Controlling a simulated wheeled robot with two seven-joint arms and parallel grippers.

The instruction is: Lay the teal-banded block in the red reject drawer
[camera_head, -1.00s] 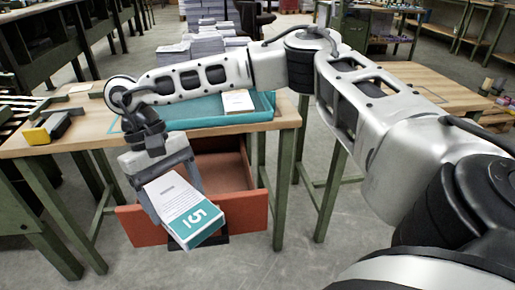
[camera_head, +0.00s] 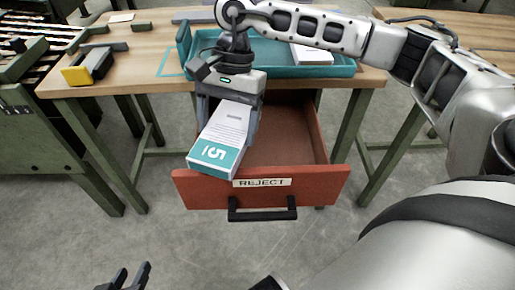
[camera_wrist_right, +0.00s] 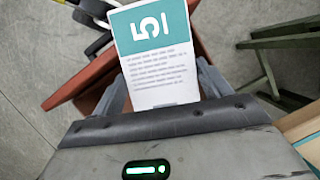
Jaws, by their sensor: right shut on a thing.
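The teal-banded block (camera_head: 222,128), white with "51" on its teal end, is in my right gripper (camera_head: 228,120). The gripper hangs down from the arm and is shut on the block's sides. The block is tilted, its teal end toward the camera, over the left front part of the open red reject drawer (camera_head: 325,187). I cannot tell its height above the drawer. In the right wrist view the block (camera_wrist_right: 160,65) points away between the fingers, with drawer wood (camera_wrist_right: 88,85) beside it. My left gripper (camera_head: 132,278) is at the bottom left, empty, its fingers apart.
Above the drawer is a wooden table (camera_head: 370,78) with a teal tray (camera_head: 340,68) holding a white block (camera_head: 312,54). A yellow-and-grey tool (camera_head: 88,68) lies at the table's left. The drawer's black handle (camera_head: 262,213) sticks out in front. A roller conveyor stands at the far left.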

